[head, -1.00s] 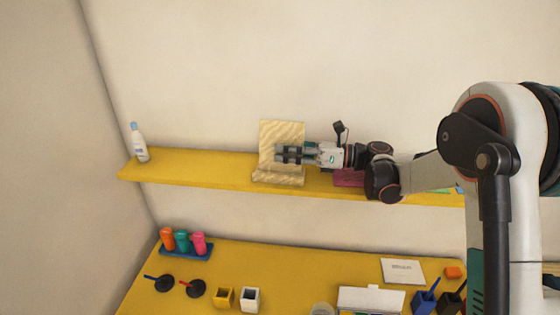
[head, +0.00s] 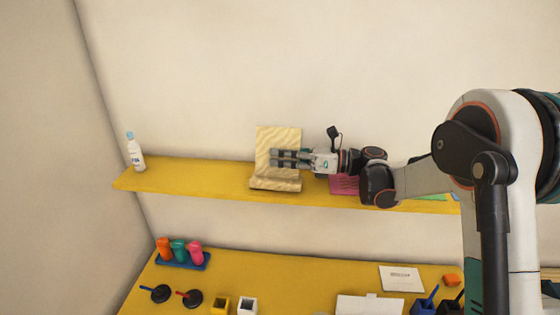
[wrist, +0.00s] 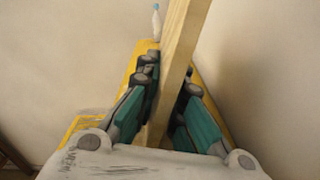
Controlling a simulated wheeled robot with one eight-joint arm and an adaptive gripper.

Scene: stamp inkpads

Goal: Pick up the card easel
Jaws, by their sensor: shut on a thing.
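The card easel (head: 264,143) is a pale striped wooden stand with an upright back and a front ledge, on the yellow shelf. My gripper (head: 274,158) reaches it from the right at the height of its back panel. In the wrist view the easel (wrist: 184,40) shows edge-on as a wooden board between the two teal-sided fingers of my gripper (wrist: 168,90), which are shut on it. I cannot tell whether its base is clear of the shelf.
The yellow shelf (head: 190,175) also bears a white bottle (head: 135,152) at the left end and a pink item (head: 343,185) just right of the easel. A yellow table (head: 270,270) below holds colored bottles (head: 180,252), stamps and boxes. The shelf between bottle and easel is free.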

